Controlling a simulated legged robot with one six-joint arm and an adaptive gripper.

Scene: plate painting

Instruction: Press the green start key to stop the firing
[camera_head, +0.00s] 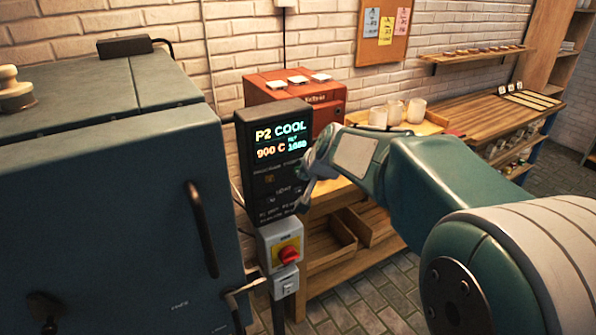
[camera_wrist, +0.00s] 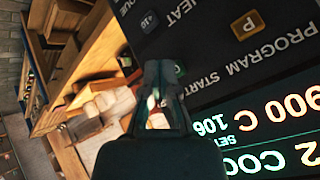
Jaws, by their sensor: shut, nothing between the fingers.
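The dark kiln controller (camera_head: 246,150) stands upright on a post beside the kiln. Its lit display (camera_head: 281,142) reads P2 COOL and 900 C, with a smaller set value. My gripper (camera_head: 301,206) is in front of the controller's lower right part, fingers shut and empty. In the wrist view the shut fingertips (camera_wrist: 158,66) lie over the panel's edge by the START lettering. A small bit of the green start key (camera_wrist: 180,70) shows beside the fingers; the rest is hidden behind them. I cannot tell whether the fingers touch it. An orange P key (camera_wrist: 247,25) is farther along the panel.
A red rotary switch (camera_head: 289,255) on a yellow plate sits below the controller. The large kiln (camera_head: 110,230) fills the left. A wooden bench (camera_head: 435,122) with pale cups (camera_head: 416,110) and a red box (camera_head: 325,97) stand behind.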

